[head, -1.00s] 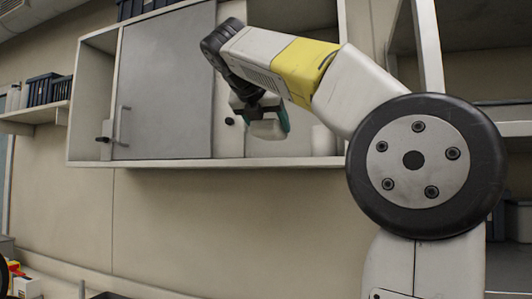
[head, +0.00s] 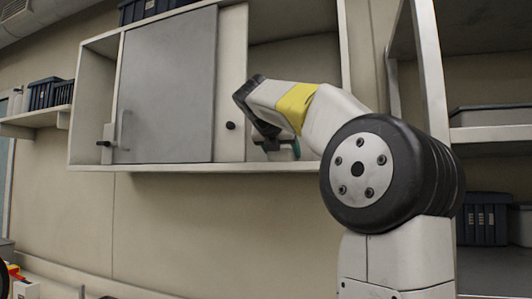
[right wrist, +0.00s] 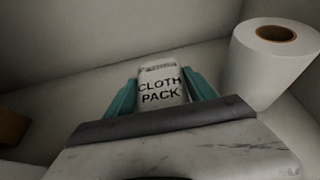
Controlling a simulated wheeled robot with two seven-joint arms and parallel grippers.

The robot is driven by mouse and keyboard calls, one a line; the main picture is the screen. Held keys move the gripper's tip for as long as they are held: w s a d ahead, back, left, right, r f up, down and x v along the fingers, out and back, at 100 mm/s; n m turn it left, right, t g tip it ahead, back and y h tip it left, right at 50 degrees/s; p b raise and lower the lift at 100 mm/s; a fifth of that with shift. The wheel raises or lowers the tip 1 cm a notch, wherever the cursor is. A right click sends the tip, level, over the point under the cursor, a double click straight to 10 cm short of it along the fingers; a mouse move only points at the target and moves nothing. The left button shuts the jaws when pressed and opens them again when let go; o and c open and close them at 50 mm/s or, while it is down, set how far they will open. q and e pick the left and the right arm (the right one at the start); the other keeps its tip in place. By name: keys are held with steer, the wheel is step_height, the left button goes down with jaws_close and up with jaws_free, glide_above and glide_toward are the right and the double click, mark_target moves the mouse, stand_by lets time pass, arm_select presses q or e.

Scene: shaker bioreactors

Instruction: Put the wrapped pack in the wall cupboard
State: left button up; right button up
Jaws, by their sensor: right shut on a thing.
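The wrapped pack (right wrist: 160,88), white and labelled CLOTH PACK, is between the teal fingers of my right gripper (right wrist: 161,95) in the right wrist view. The gripper is shut on it. In the head view my right gripper (head: 276,150) is at the open right section of the wall cupboard (head: 200,167), near its bottom board; the pack is hidden there by my arm. The wrist view shows pale cupboard walls and floor around the pack. I cannot tell whether the pack touches the floor. My left gripper is not in view.
A white paper roll (right wrist: 275,60) stands right of the pack in the wrist view. A brown object (right wrist: 12,127) is at the left edge. The cupboard's grey door (head: 170,88) covers its left-middle part. A shelf rack (head: 430,80) stands close on the right.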

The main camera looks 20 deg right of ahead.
steer(key=shift+f, duration=0.15)
steer(key=o, duration=1.4)
steer(key=shift+r, duration=0.2)
steer(key=v, duration=1.2)
